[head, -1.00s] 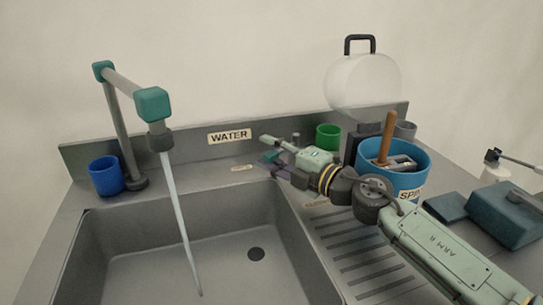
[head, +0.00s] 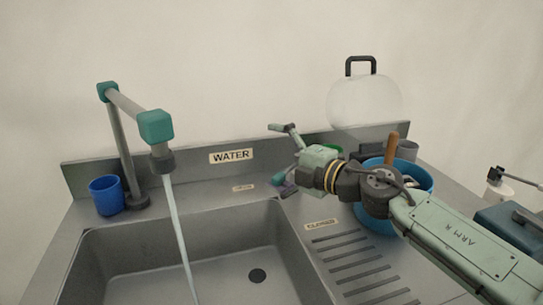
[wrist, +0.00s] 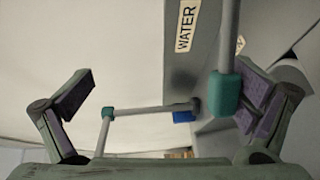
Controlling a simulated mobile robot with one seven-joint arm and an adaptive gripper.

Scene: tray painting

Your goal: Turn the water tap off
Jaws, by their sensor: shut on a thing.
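The grey tap with teal joints (head: 155,127) stands at the left of the sink, and a stream of water (head: 179,235) runs from its spout. My gripper (head: 280,157) is behind the sink's right side, its two fingers spread wide apart. In the wrist view, the tap lever, a grey bar with a teal end (wrist: 227,92), lies close against the right finger's purple pad; I cannot tell whether they touch. The left finger is well away from it, and the space between the fingers looks empty. The WATER label (head: 231,156) is on the backsplash.
A blue cup (head: 106,196) stands left of the tap base. A blue bucket (head: 374,222) with a wooden handle stands behind my arm. A CLOSED label (head: 321,224) lies by the ribbed drainboard. The sink basin (head: 215,268) is clear.

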